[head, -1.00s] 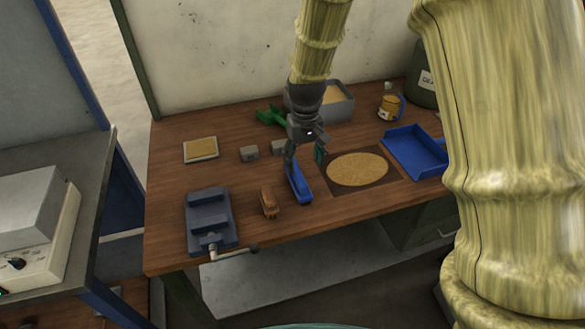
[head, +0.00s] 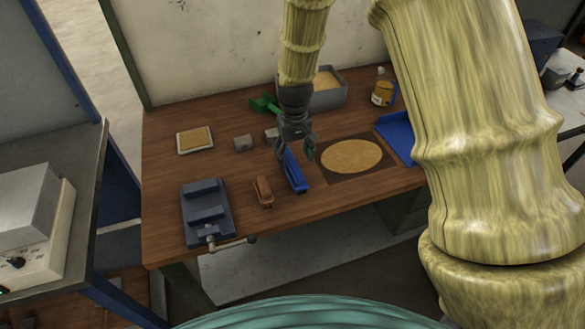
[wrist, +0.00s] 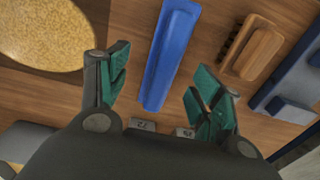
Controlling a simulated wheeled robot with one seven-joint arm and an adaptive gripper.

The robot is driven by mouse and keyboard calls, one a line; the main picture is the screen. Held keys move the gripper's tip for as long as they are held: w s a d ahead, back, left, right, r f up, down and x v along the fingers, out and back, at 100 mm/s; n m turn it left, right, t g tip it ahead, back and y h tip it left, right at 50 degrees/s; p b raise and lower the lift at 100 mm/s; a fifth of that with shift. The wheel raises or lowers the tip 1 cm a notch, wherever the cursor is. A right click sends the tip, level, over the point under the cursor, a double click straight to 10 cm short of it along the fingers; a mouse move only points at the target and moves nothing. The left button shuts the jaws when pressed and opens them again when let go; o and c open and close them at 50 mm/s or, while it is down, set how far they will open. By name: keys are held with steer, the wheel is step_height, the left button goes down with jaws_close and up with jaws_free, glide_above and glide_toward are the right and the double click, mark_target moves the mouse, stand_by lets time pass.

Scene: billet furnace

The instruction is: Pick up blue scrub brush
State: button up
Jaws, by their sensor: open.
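The blue scrub brush (head: 294,172) lies on the wooden workbench, between a brown wooden brush and a round tan disc. It also shows in the wrist view as a long blue block (wrist: 169,55). My gripper (head: 295,152) is above the brush's far end. In the wrist view my gripper (wrist: 158,88) is open, with its green-padded fingers apart on either side of the brush's near part. Nothing is between the pads but the brush below; I cannot tell the exact height gap.
The brown wooden brush (head: 263,191) lies close left of the blue one, with a grey vise (head: 207,210) beyond. The tan disc on a dark mat (head: 351,157) is to the right. A blue tray (head: 393,137), a grey bin (head: 328,97) and small grey blocks (head: 243,143) stand around.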

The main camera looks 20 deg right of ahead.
mark_target(292, 161)
steer(key=shift+w+a+f+p, duration=0.1)
steer(key=shift+a+f+p, duration=0.05)
steer(key=shift+f+p, duration=0.35)
steer(key=shift+a+f+p, duration=0.15)
steer(key=shift+f+p, duration=0.1)
steer(key=shift+f, duration=0.35)
steer(key=shift+f+p, duration=0.3)
steer(key=shift+f, duration=0.9)
steer(key=c, duration=1.2)
